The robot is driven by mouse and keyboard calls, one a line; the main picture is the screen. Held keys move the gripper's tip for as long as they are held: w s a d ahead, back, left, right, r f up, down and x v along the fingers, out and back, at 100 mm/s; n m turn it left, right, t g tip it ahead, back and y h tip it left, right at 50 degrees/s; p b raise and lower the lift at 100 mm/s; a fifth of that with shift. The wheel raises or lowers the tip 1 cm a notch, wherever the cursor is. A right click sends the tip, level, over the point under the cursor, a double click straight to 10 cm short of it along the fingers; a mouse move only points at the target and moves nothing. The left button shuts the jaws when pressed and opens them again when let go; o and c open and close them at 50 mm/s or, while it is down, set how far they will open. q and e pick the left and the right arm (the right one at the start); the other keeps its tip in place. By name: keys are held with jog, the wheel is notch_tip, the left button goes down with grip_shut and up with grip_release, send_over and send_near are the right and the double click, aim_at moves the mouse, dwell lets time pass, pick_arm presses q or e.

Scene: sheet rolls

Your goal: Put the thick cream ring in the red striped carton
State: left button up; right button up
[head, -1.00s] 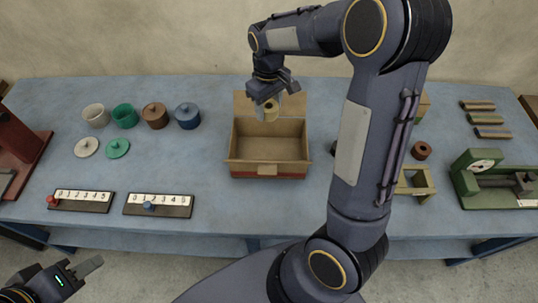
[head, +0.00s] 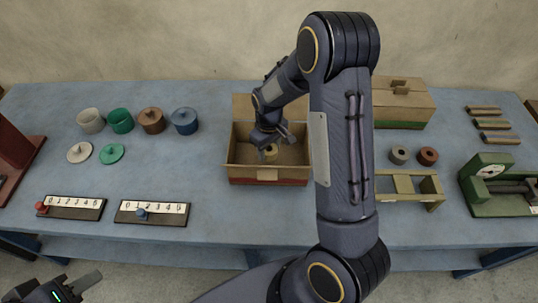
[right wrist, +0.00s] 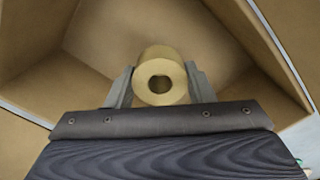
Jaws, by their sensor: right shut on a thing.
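The thick cream ring (head: 269,152) is between the fingers of my right gripper (head: 267,147), low inside the open carton (head: 268,174). In the right wrist view the ring (right wrist: 160,76) has its hole facing the camera and both fingers of the gripper (right wrist: 160,88) touch its sides. The carton's cardboard walls (right wrist: 95,30) surround it there. The carton has a red band along its lower front. Whether the ring touches the carton floor I cannot tell. My left gripper (head: 75,290) is at the bottom left corner, away from the table, its jaw opening unclear.
A closed carton (head: 402,103) with a green band stands right of my arm. A grey ring (head: 399,155) and a brown ring (head: 428,156) lie near a wooden stand (head: 410,188). A green scale (head: 498,185) is at right.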

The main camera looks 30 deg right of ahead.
aim_at(269, 156)
jog(key=shift+f, duration=1.8)
jog(key=shift+f, duration=0.1)
jog(key=o, duration=1)
